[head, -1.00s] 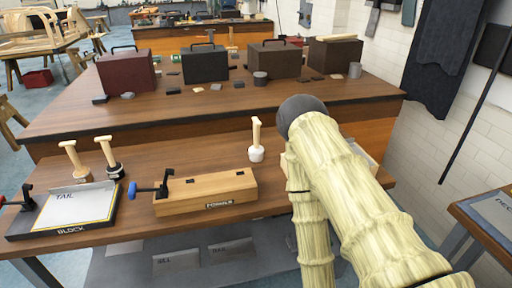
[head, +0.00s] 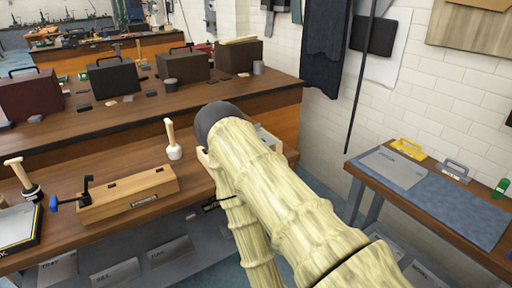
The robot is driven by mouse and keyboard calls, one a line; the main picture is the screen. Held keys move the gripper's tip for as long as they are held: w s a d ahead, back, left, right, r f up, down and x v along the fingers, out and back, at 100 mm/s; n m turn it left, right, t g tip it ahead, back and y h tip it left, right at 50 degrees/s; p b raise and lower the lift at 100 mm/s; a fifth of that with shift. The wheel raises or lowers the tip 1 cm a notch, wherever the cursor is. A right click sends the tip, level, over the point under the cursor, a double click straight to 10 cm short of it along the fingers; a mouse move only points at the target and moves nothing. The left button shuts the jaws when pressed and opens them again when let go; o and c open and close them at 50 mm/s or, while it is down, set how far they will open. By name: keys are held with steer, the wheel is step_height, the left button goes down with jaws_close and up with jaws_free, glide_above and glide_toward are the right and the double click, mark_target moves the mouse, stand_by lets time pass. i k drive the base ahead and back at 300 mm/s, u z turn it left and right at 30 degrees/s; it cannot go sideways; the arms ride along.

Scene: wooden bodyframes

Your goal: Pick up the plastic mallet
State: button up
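A mallet with a white head and a pale wooden handle (head: 173,143) stands head down on the near wooden bench (head: 60,187), left of my arm. It looks like the plastic mallet. Another mallet, with a dark head (head: 28,190), stands at the far left of the bench. My arm, covered in a pale ribbed sleeve, fills the middle of the view. My gripper cannot be made out; the arm hides that area. Nothing is seen touching the white-headed mallet.
A wooden block fixture (head: 128,195) with a blue-knobbed clamp lies left of the white-headed mallet. Dark cases (head: 112,78) stand on the bench behind. A side table at right has a blue mat (head: 445,213), a grey board (head: 395,168) and a yellow-handled tool (head: 408,148).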

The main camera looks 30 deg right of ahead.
mark_target(174, 151)
steer(key=z, duration=0.75)
steer(key=i, duration=0.4)
steer(key=z, duration=0.25)
